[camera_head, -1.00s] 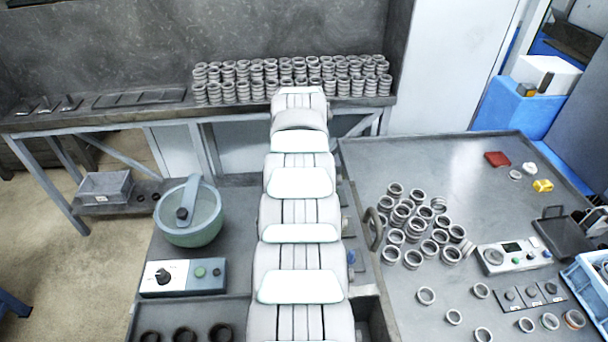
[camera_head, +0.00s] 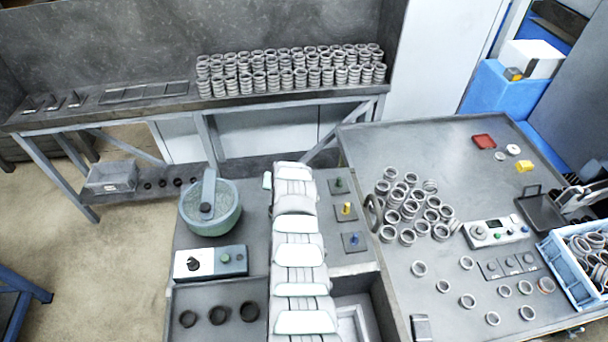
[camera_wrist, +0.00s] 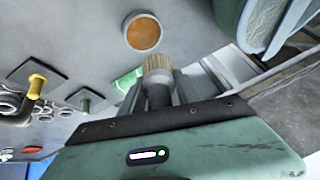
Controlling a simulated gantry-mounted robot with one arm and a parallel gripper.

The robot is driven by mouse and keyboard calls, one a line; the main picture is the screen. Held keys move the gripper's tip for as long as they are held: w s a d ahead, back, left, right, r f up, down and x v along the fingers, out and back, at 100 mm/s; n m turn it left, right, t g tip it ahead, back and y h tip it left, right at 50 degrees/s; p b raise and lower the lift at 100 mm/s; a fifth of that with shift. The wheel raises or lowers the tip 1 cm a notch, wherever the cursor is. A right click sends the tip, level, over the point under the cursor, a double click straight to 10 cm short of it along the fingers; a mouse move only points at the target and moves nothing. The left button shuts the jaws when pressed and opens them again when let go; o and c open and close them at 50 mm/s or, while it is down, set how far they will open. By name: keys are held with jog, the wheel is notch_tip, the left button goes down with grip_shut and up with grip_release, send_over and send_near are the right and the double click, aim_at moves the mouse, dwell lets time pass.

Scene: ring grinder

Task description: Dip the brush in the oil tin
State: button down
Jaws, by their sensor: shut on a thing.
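The brush (camera_wrist: 158,72) shows in the wrist view, with pale tan bristles at its tip and a dark handle end. My gripper (camera_wrist: 160,95) is shut on it, and the bristles point away from my wrist. The oil tin (camera_wrist: 143,32) is a round tin with amber oil, just beyond the bristles in the wrist view. The brush looks apart from the tin; its height above it is hard to judge. In the head view my arm hides the gripper, the brush and the tin.
A teal bowl (camera_head: 210,208) stands left of my arm, and its side shows at the wrist view's upper right (camera_wrist: 265,20). Pegs on plates, including a yellow one (camera_head: 346,210), stand right of my arm. Loose rings (camera_head: 412,210) cover the right table. Stacked rings (camera_head: 290,72) line the back bench.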

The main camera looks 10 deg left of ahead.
jog(key=shift+s+a+f, duration=0.15)
jog(key=shift+a, duration=0.05)
jog(key=shift+f+b, duration=2.15)
jog(key=shift+f, duration=0.8)
jog(key=shift+f+b, duration=0.65)
jog(key=shift+f, duration=0.1)
jog(key=shift+r+p, duration=2.4)
jog(key=shift+r, duration=1.2)
